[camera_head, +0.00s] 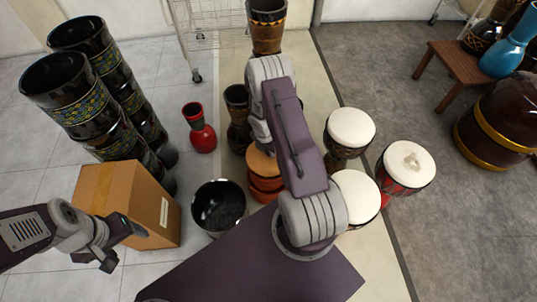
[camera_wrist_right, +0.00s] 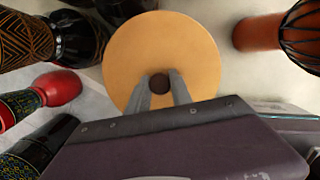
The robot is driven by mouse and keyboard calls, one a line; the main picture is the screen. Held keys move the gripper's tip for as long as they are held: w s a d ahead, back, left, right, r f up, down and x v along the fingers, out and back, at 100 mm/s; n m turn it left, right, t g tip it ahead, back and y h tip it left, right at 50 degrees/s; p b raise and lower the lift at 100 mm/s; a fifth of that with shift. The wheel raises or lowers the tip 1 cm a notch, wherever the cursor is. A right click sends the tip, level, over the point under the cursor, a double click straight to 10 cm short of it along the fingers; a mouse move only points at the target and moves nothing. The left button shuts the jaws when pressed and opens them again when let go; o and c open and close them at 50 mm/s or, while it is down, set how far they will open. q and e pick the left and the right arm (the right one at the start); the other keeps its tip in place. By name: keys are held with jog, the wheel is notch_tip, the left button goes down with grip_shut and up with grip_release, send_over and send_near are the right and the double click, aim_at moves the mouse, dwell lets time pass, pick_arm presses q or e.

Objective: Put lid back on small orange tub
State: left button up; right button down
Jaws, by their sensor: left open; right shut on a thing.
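The small orange tub (camera_head: 266,185) stands on the floor near the middle of the head view, partly covered by my right arm. Its round light-orange lid (camera_head: 261,163) shows above the tub there; whether it touches the rim, I cannot tell. In the right wrist view the lid (camera_wrist_right: 185,50) is seen from above, with a dark brown knob (camera_wrist_right: 159,82) at its centre. My right gripper (camera_wrist_right: 159,88) is shut on that knob; the arm hides its fingertips in the head view. My left gripper (camera_head: 122,244) is open and empty in front of the cardboard box.
A cardboard box (camera_head: 115,195) and a black shiny drum (camera_head: 218,206) stand left of the tub. A red goblet drum (camera_head: 202,135) is behind them. White-topped drums (camera_head: 351,127) crowd the right side. Tall black drums (camera_head: 70,90) stand at far left.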

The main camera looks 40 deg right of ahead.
aim_at(268, 155)
jog(key=shift+f+b, duration=1.95)
jog(key=shift+f, duration=0.6)
jog(key=c, duration=1.1)
grip_release()
jog(key=shift+c, duration=0.2)
jog(key=shift+r, duration=0.2)
jog(key=s+a+r+m+p, duration=0.1)
jog(key=a+r+m+p, duration=0.3)
jog(key=r, duration=0.8)
jog(key=s+a+r+m+p, duration=0.2)
jog(key=a+r+m+p, duration=0.25)
jog(key=r, duration=0.75)
jog(key=s+a+r+m+y, duration=0.2)
jog(key=s+a+r+m, duration=0.6)
jog(key=m, duration=0.5)
jog(key=shift+s+a+r+t, duration=0.25)
jog(key=shift+s+t, duration=0.15)
jog(key=shift+s, duration=0.5)
jog(key=shift+r, duration=0.1)
